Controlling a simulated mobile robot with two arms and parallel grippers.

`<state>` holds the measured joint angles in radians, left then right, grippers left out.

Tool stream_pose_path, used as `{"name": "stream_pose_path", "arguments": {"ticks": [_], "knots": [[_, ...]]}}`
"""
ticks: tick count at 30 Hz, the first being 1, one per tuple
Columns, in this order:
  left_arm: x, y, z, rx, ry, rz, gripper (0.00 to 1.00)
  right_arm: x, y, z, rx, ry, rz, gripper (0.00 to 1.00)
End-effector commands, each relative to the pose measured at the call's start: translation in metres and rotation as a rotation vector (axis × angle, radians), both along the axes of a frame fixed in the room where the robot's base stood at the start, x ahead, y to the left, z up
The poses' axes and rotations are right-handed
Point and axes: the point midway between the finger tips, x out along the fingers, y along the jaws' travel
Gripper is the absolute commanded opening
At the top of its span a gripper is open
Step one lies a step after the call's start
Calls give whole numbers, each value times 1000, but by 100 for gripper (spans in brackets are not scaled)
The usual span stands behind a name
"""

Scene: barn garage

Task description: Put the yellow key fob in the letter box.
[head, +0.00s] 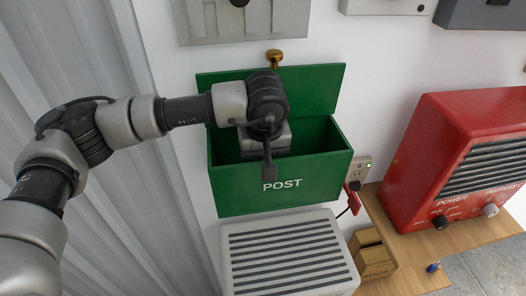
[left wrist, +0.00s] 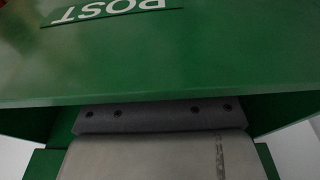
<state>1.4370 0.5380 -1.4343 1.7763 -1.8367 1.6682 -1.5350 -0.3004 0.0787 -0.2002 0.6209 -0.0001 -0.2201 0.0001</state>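The green letter box (head: 235,188), marked POST, is on the white wall in the head view, with its lid (head: 325,88) raised against the wall. My left gripper (head: 268,140) reaches down into its open top, near the middle. I cannot see the yellow key fob in either view, nor whether the left gripper holds anything. My right gripper is not in view.
A white slatted unit (head: 285,250) is below the letter box. To the right are a socket (head: 360,168), a red heater-like box (head: 440,150), a cardboard box (head: 373,258) and a small blue item (head: 433,267) on a wooden bench (head: 425,248). A brass knob (head: 274,56) is above the lid.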

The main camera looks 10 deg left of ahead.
Motion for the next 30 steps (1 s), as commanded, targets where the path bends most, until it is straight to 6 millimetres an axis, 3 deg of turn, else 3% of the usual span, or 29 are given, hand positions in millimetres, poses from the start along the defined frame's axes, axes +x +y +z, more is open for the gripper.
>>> {"name": "stream_pose_path", "arguments": {"ticks": [13, 18, 30], "knots": [[0, 0, -10, 0, -2, 1, 0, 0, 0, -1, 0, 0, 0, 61], [0, 0, -8, -1, -1, 0, 27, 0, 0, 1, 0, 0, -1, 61], [0, -1, -3, -2, -4, -1, 28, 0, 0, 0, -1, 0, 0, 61]]}}
